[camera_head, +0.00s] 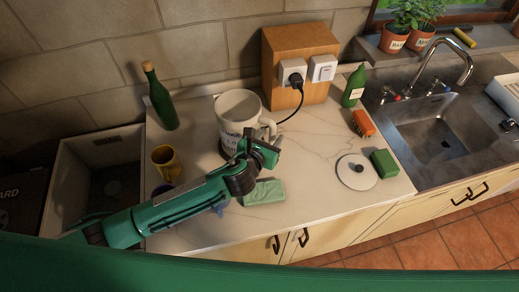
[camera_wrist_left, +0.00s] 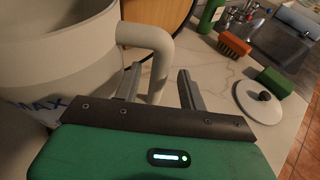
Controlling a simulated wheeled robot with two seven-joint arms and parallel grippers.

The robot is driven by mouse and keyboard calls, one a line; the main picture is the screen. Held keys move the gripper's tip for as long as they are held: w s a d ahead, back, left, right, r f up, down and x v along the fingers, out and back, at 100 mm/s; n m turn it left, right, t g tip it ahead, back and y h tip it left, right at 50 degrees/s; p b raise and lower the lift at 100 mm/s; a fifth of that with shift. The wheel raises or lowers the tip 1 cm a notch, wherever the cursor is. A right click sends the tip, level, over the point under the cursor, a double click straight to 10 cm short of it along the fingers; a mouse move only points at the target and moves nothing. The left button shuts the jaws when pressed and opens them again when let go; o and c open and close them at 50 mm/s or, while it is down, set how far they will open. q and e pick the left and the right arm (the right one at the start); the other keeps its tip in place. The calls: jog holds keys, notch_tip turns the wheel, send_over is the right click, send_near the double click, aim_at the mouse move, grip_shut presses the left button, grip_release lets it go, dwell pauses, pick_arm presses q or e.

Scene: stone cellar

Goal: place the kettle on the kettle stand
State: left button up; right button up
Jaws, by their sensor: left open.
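The kettle (camera_head: 238,104) is a large cream vessel with an open top and a side handle, standing upright at the back middle of the counter. It also shows close up at the left of the left wrist view (camera_wrist_left: 55,50). My left gripper (camera_head: 264,148) is open at the handle's side of the kettle. In the left wrist view, the kettle's handle (camera_wrist_left: 155,45) comes down between the two open fingers (camera_wrist_left: 159,84). A dark edge shows under the kettle, but my arm and the kettle hide whether it is the kettle stand. My right gripper is out of view.
A black cord runs from the socket block (camera_head: 299,65) behind the kettle. A green bottle (camera_head: 160,100) and yellow mug (camera_head: 165,163) stand left. A green block (camera_head: 263,192) lies in front. A white lid (camera_head: 357,172), brush (camera_head: 363,122) and green sponge (camera_head: 384,163) lie right, beside the sink (camera_head: 440,130).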

pick_arm(q)
jog(key=b+v, duration=0.2)
jog(key=v, duration=0.8)
jog(key=shift+w, duration=0.1)
